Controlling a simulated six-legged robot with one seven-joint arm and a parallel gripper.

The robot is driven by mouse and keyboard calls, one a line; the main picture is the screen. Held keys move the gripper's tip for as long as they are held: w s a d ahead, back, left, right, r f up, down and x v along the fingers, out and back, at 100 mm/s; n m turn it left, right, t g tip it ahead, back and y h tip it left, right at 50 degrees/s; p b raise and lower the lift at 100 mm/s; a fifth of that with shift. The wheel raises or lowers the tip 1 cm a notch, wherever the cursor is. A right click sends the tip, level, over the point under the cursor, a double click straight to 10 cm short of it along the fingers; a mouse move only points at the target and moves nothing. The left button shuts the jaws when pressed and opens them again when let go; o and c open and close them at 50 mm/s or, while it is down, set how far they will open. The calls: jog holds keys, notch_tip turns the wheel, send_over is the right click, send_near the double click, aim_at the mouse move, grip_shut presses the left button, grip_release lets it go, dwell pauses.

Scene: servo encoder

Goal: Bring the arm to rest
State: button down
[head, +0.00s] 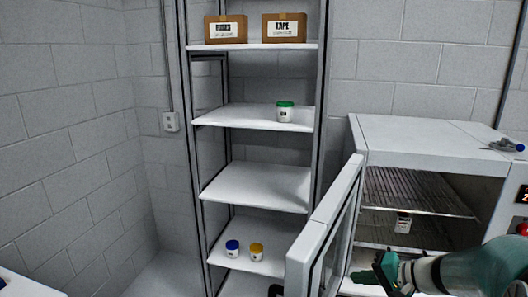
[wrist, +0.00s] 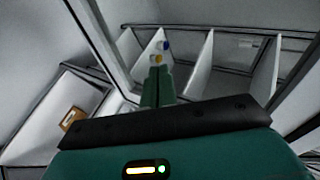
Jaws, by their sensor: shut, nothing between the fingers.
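My gripper (head: 370,275) is at the lower right of the head view, in front of the open oven and just right of its swung-out door. It is green, with its arm coming in from the right edge. In the wrist view the two green fingers (wrist: 157,82) lie together with nothing between them. They point towards the shelf with the blue-lidded and yellow-lidded jars, which are some way beyond the tips.
The oven door (head: 322,225) stands open beside my gripper, left of the oven (head: 415,140) with wire racks. A shelf unit (head: 255,185) holds a green-lidded jar (head: 285,111), a blue-lidded jar (head: 232,248), a yellow-lidded jar (head: 256,251) and two cardboard boxes (head: 226,29).

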jog(key=s+a+r+n+g+h, duration=0.1)
jog(key=s+a+r+n+h, duration=0.2)
jog(key=s, duration=0.7)
jog(key=s+a+r+n+h, duration=0.3)
jog(key=s+a, duration=0.4)
jog(key=s, duration=0.3)
jog(key=shift+s+r+g+h, duration=0.2)
jog(key=shift+r+g+h, duration=0.2)
jog(key=shift+r+h, duration=0.65)
